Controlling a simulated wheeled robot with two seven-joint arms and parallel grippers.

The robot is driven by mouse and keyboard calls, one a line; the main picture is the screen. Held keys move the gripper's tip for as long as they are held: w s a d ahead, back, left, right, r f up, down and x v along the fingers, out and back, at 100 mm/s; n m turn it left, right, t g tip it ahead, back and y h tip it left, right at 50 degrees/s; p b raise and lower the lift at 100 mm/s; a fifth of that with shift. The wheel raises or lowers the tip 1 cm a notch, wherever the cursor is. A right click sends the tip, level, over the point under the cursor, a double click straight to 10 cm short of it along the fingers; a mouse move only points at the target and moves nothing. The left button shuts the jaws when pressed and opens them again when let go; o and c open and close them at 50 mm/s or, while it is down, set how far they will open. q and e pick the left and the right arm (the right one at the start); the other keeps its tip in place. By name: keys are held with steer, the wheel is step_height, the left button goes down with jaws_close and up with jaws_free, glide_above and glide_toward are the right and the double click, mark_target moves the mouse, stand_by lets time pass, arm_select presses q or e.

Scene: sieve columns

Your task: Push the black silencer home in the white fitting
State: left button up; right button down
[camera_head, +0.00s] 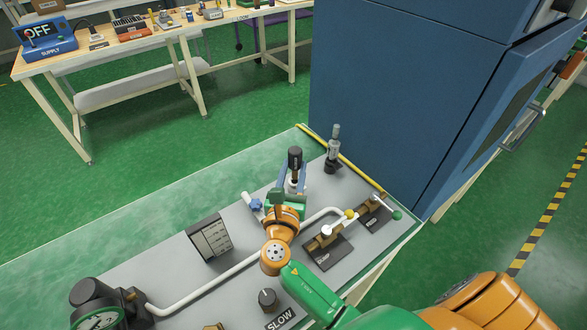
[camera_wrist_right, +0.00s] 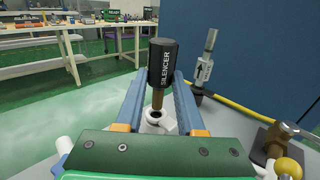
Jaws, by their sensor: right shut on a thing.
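The black silencer (camera_head: 294,158) stands roughly upright between the blue fingertips of my right gripper (camera_head: 293,172). In the right wrist view the silencer (camera_wrist_right: 163,64) shows its white lettering, and a brass stem points down from it. My right gripper (camera_wrist_right: 160,84) is shut on the silencer's body. The white fitting (camera_wrist_right: 155,126) is below the stem, with its dark round mouth showing. The stem's lower end is at or just over this mouth; I cannot tell how far in it is. My left gripper is out of view.
A grey inline part with an arrow (camera_wrist_right: 204,68) stands behind to the right, near a yellow hose and the blue cabinet (camera_head: 395,95). Brass valves (camera_head: 326,238) sit to the right.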

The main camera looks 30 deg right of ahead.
steer(key=shift+f+b, duration=1.85)
steer(key=shift+f, duration=0.5)
steer(key=shift+c, duration=2.2)
jaws_free()
step_height(320, 180, up, 5)
steer(key=p, duration=0.5)
steer(key=shift+f, duration=0.2)
steer(key=s+a+r+p, duration=0.3)
steer(key=s+r+p, duration=0.1)
steer(key=s+p, duration=0.1)
steer(key=s+a+r+p, duration=0.3)
steer(key=s+r+p, duration=0.1)
steer(key=s+p, duration=0.2)
steer(key=shift+s+r, duration=0.2)
steer(key=shift+s, duration=0.65)
